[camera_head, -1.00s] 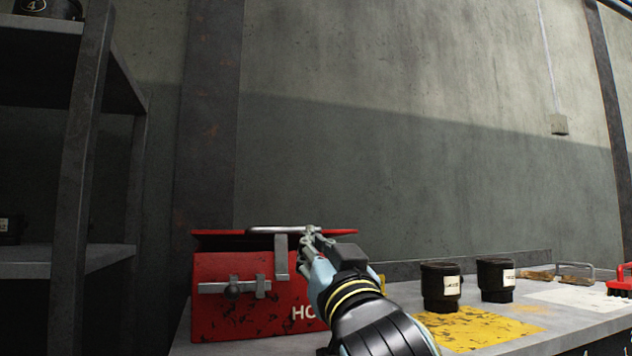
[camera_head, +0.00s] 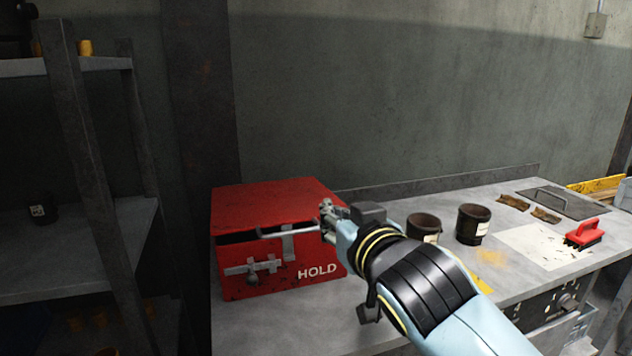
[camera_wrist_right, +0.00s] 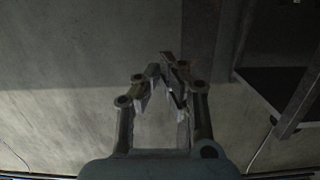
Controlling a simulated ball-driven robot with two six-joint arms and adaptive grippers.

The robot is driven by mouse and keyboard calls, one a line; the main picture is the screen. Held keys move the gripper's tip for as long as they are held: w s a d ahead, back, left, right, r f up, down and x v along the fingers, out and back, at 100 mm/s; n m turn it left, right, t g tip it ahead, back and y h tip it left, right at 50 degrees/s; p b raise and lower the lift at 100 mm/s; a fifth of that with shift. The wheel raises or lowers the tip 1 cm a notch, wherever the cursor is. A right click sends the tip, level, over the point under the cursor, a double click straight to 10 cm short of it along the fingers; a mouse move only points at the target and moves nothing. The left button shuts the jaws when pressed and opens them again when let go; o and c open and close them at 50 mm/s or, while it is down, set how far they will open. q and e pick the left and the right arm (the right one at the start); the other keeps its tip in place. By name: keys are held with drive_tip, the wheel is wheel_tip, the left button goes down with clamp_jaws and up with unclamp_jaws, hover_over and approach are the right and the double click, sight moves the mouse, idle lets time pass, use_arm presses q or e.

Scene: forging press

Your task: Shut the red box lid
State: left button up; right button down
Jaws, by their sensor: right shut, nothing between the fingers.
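The red box (camera_head: 235,284), marked HOLD, stands on the workbench in the head view. Its red lid (camera_head: 270,203) lies almost flat over it, with a dark gap below its front edge at the left. A grey bar handle (camera_head: 285,231) and a latch strap (camera_head: 288,246) are at the lid's front. My right gripper (camera_head: 327,220) is shut and empty at the handle's right end, by the box's front right corner; whether it touches is unclear. The wrist view shows its fingers (camera_wrist_right: 168,82) together against the grey wall, without the box. My left gripper is not in view.
Two dark cups (camera_head: 473,224) stand on the workbench (camera_head: 395,200) right of the box, one partly behind my right arm. A red brush (camera_head: 584,234) lies on a white sheet (camera_head: 530,243). A metal shelf (camera_head: 90,240) stands at the left.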

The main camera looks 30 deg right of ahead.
drive_tip(key=w+d+f, duration=0.1)
drive_tip(key=w+f, duration=0.1)
drive_tip(key=w, duration=0.3)
drive_tip(key=w+d+f+p, duration=0.1)
drive_tip(key=w+f, duration=0.2)
drive_tip(key=w, duration=0.2)
drive_tip(key=shift+d+f, duration=0.25)
drive_tip(key=shift+s, duration=0.1)
